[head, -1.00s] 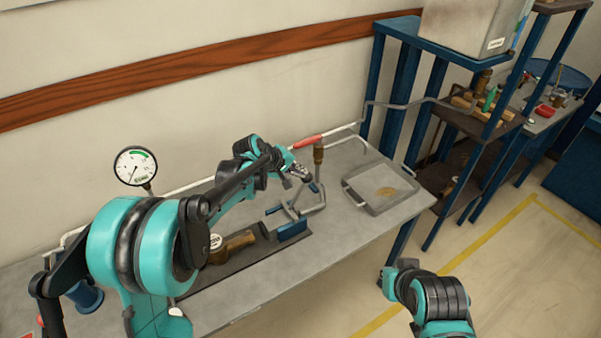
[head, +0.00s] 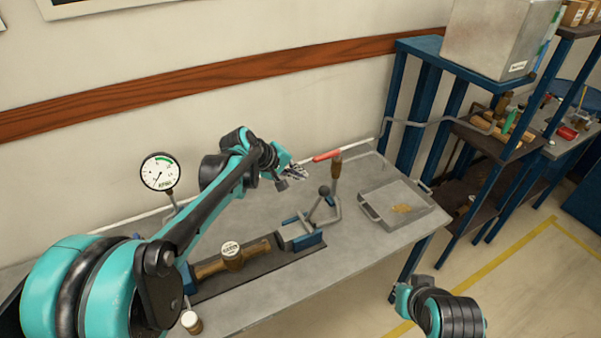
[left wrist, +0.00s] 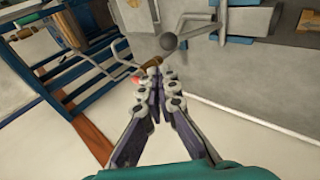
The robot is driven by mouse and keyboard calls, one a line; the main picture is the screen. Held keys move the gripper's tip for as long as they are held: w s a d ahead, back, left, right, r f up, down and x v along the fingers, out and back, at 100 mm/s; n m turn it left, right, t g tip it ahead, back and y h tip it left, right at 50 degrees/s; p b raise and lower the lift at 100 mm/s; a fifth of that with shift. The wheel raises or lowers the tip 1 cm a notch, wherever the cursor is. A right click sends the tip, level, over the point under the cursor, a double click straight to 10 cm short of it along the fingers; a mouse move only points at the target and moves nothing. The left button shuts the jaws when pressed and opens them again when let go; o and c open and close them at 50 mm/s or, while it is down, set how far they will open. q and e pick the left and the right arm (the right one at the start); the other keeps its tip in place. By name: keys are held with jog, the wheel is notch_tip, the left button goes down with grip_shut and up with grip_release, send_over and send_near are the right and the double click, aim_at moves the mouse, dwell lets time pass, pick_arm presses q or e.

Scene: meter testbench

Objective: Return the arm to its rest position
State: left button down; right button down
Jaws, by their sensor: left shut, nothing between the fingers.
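My left arm comes in from the left in the head view, and its gripper (head: 298,173) is in the air above the bench (head: 262,302). The gripper is shut and empty; its fingers also show together in the left wrist view (left wrist: 159,82). A brass meter (head: 232,256) lies on the dark base of the bench fixture, below my left forearm. A clamp lever with a dark ball knob (head: 324,191) stands right of the meter, and the knob shows beyond the fingers in the left wrist view (left wrist: 169,41). Part of my right arm shows at the lower right; its gripper is out of view.
A pressure gauge (head: 160,173) stands at the back left. A valve with a red handle (head: 326,156) is at the bench's back, close beyond my left gripper. A grey tray (head: 366,214) lies at the right end. A blue shelf frame (head: 424,90) stands further right.

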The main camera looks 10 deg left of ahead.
pick_arm(q)
jog(key=shift+s, duration=0.1)
jog(key=s+a+f+m+y+b, duration=0.2)
jog(key=s+f, duration=0.4)
jog(key=s, duration=0.4)
jog(key=s+a+f+m+y+b, duration=0.2)
jog(key=s+f+b, duration=0.4)
jog(key=s, duration=0.3)
jog(key=s+a+f+m+t+y+b, duration=0.1)
jog(key=s+a+f+b, duration=0.4)
jog(key=s, duration=0.5)
jog(key=shift+s+a+f+m+y+b, duration=0.35)
jog(key=shift+f+m+y+b, duration=0.2)
jog(key=shift+f+m, duration=0.5)
